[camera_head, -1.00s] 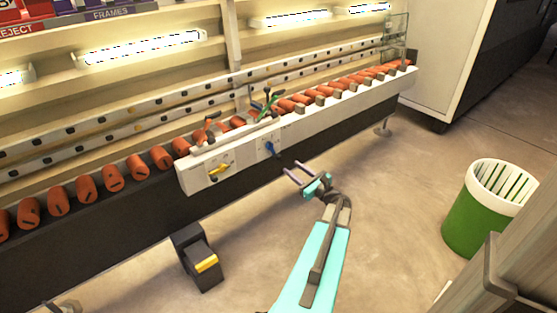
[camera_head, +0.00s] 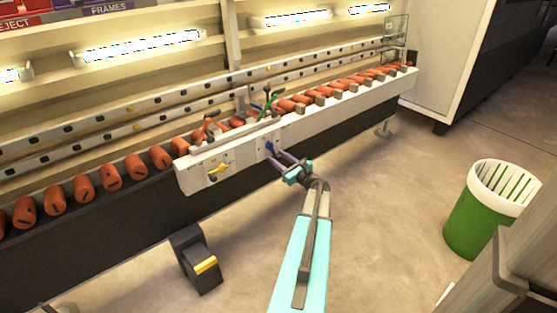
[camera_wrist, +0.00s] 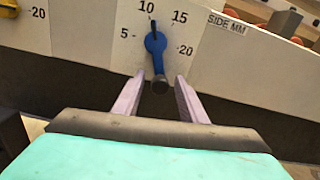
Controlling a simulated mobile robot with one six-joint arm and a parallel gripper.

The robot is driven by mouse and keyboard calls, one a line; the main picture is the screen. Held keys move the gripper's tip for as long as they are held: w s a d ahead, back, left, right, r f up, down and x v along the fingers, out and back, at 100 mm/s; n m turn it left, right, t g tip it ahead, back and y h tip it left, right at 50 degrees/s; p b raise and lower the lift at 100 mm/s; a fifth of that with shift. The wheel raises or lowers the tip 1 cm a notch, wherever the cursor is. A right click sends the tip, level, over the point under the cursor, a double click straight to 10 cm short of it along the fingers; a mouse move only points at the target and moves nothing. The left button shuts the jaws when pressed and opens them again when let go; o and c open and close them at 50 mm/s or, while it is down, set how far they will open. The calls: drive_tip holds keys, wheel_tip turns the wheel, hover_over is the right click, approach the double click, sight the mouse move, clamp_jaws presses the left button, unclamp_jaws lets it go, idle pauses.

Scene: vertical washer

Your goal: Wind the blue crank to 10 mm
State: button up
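The blue crank (camera_wrist: 154,44) is on the white panel, in the middle of a dial marked 5, 10, 15 and 20. Its narrow tip points up, close to the 10 mark; I cannot read it exactly. Its dark knob (camera_wrist: 160,83) hangs at the lower end, toward me. My gripper (camera_wrist: 158,81) is open, with one finger on each side of the knob and a visible gap on both sides. In the head view, the blue crank (camera_head: 270,147) shows just beyond my gripper's fingers (camera_head: 279,158), which partly cover the panel there.
A yellow crank (camera_head: 219,169) is on the same panel to the left. Orange rollers (camera_head: 137,167) line the machine. A black pedal box with a yellow pedal (camera_head: 205,265) stands on the floor below. A green bin (camera_head: 474,227) is at right. Open floor lies between.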

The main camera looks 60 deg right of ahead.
clamp_jaws()
drive_tip(key=shift+s+d+r+n+b, duration=0.15)
drive_tip(key=shift+d+n+b, duration=0.25)
drive_tip(key=shift+n, duration=0.5)
unclamp_jaws()
drive_tip(key=shift+a, duration=0.1)
drive_tip(key=p+v, duration=0.2)
drive_tip(key=v, duration=1.1)
drive_tip(key=shift+s+p, duration=0.3)
drive_tip(key=shift+p, duration=0.05)
drive_tip(key=shift+a, duration=0.15)
